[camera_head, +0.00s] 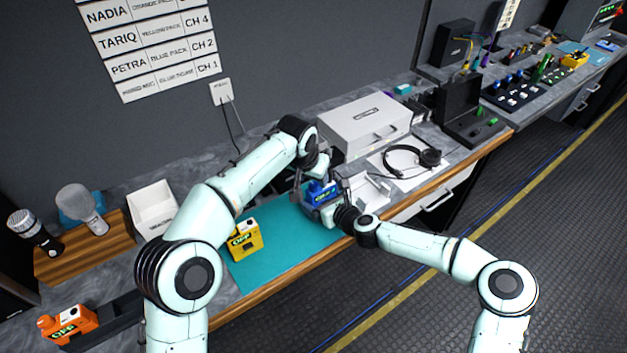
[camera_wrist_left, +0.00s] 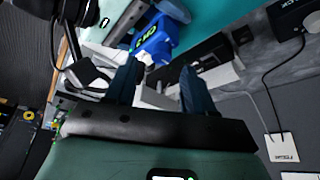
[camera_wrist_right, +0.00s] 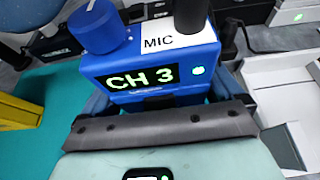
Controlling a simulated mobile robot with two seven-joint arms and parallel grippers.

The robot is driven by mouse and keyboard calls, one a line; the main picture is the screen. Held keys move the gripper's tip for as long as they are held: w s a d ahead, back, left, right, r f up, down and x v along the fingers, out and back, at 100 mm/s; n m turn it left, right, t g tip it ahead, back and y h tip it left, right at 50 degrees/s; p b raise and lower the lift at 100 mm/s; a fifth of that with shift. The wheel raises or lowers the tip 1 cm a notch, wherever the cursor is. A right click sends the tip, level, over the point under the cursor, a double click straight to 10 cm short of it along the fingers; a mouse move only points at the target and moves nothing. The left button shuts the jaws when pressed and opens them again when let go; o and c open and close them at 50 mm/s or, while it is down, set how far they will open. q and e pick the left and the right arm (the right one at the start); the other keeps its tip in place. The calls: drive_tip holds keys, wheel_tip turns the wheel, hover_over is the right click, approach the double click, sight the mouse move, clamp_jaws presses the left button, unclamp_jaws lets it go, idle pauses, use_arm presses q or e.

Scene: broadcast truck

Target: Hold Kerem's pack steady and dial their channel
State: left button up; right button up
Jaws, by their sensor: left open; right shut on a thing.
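A blue pack (camera_head: 318,194) is upright over the teal mat (camera_head: 285,245). In the right wrist view its display (camera_wrist_right: 142,78) reads CH 3 beside a lit green dot. A blue knob (camera_wrist_right: 96,28), a MIC label and a dark upright part are on its top. My right gripper (camera_wrist_right: 160,95) is shut on the pack's sides. My left gripper (camera_wrist_left: 160,82) is open and empty, with the blue pack (camera_wrist_left: 155,40) beyond its fingertips, apart from it. A wall list (camera_head: 155,45) pairs names, packs and channels; its bottom row's name is unclear.
A yellow pack (camera_head: 243,240) reading OFF stands on the mat's left part. An orange pack (camera_head: 68,323) is at the lower left. Microphones stand at the left.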

use_arm(q)
drive_tip(key=v, duration=0.8)
drive_tip(key=shift+s+r, duration=0.15)
drive_tip(key=shift+r, duration=0.2)
use_arm(e)
drive_tip(key=o, duration=0.8)
